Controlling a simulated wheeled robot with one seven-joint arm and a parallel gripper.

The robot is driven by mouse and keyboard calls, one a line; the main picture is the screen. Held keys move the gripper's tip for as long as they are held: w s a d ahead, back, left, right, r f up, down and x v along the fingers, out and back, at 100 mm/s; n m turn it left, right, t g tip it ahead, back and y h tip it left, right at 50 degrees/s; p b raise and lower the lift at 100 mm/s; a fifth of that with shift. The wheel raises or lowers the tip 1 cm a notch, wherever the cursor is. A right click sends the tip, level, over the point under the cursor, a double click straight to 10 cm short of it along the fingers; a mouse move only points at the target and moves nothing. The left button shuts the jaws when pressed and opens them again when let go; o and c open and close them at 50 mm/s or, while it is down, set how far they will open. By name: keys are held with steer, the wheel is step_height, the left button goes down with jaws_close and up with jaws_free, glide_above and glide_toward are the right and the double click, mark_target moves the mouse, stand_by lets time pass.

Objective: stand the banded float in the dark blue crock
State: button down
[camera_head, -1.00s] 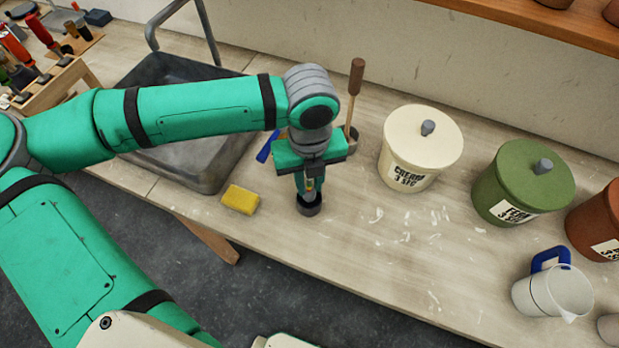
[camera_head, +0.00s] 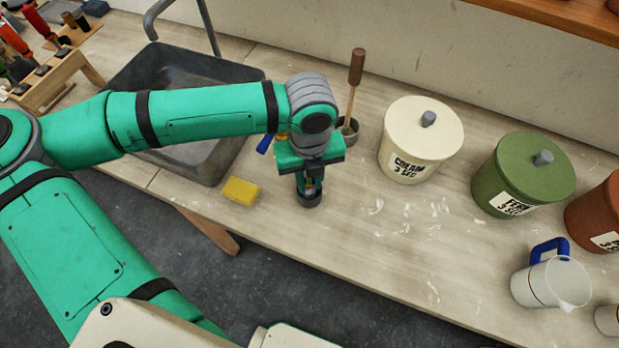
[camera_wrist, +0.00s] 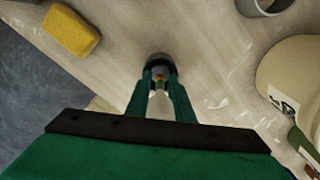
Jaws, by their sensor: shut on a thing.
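My gripper (camera_head: 309,187) points down over the worktop and is shut on the banded float (camera_wrist: 160,77). Only a little of the float, with yellow and orange bands, shows between the fingers. Directly below the fingertips is a small, dark, round vessel (camera_head: 309,201), which looks like the dark blue crock. In the wrist view the crock's dark rim (camera_wrist: 161,57) surrounds the float's far end. The float looks upright and in line with the crock. The fingers hide how deep it sits and whether it touches the bottom.
A yellow sponge (camera_head: 241,190) lies left of the crock, near the front edge. A small pot (camera_head: 350,131) with a brown-handled tool stands behind. Cream (camera_head: 412,150) and green (camera_head: 520,180) canisters and a jug (camera_head: 550,283) stand right. A sink (camera_head: 190,80) is at left.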

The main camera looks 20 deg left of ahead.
steer(key=shift+f, duration=0.3)
steer(key=c, duration=1.5)
jaws_free()
steer(key=shift+o, duration=0.2)
step_height(320, 180, up, 11)
steer(key=shift+f, duration=0.1)
